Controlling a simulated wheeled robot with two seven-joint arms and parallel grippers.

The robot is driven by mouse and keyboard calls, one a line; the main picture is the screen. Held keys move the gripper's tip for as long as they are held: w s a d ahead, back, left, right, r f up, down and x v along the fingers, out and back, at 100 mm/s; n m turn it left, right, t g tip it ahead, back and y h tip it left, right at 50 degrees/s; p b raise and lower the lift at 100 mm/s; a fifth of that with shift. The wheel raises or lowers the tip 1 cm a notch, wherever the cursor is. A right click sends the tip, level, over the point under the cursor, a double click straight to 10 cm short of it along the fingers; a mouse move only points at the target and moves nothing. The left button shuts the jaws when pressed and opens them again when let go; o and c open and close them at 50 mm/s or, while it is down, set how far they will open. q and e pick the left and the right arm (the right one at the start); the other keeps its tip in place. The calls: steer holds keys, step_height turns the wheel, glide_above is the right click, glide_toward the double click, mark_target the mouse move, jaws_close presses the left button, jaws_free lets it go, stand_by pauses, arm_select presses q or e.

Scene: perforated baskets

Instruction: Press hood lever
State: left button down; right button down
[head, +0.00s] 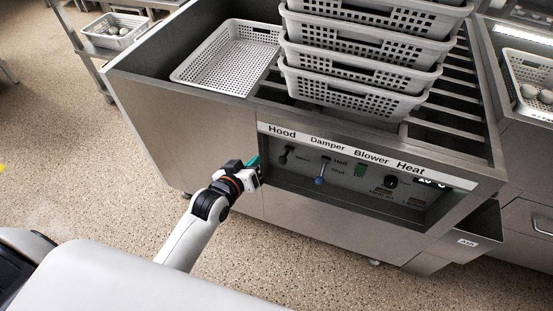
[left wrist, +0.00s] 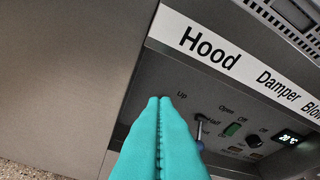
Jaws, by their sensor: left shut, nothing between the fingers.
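The hood lever (head: 285,155) is a small dark lever under the "Hood" label (head: 282,131) at the left of the control panel. In the left wrist view the "Hood" label (left wrist: 209,48) shows, but the lever itself seems hidden behind my fingers. My left gripper (head: 254,161) is shut and empty, with teal fingers, at the panel's left edge, left of the lever. It also shows in the left wrist view (left wrist: 160,101), its tips just left of the "Up" marking. I cannot tell whether it touches the panel. My right gripper is not in view.
The damper lever (head: 320,179) with a blue knob is right of the hood lever; it shows in the left wrist view (left wrist: 200,132). A green switch (head: 360,170) and dark heat knob (head: 391,182) follow. White perforated baskets (head: 355,80) are stacked above. An empty basket (head: 205,72) stands left.

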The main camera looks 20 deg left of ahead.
arm_select(q)
steer(key=b, duration=0.1)
glide_above(286, 155)
steer(key=s+a, duration=0.4)
step_height(286, 155, down, 3)
steer(key=shift+s+d+f, duration=0.1)
steer(key=shift+d+f, duration=0.25)
steer(key=shift+f, duration=0.35)
steer(key=shift+s+d+f, duration=0.1)
steer(key=shift+d+f, duration=0.2)
steer(key=shift+f, duration=0.35)
steer(key=shift+s+d+f, duration=0.1)
steer(key=shift+d+f, duration=0.25)
steer(key=shift+f, duration=0.35)
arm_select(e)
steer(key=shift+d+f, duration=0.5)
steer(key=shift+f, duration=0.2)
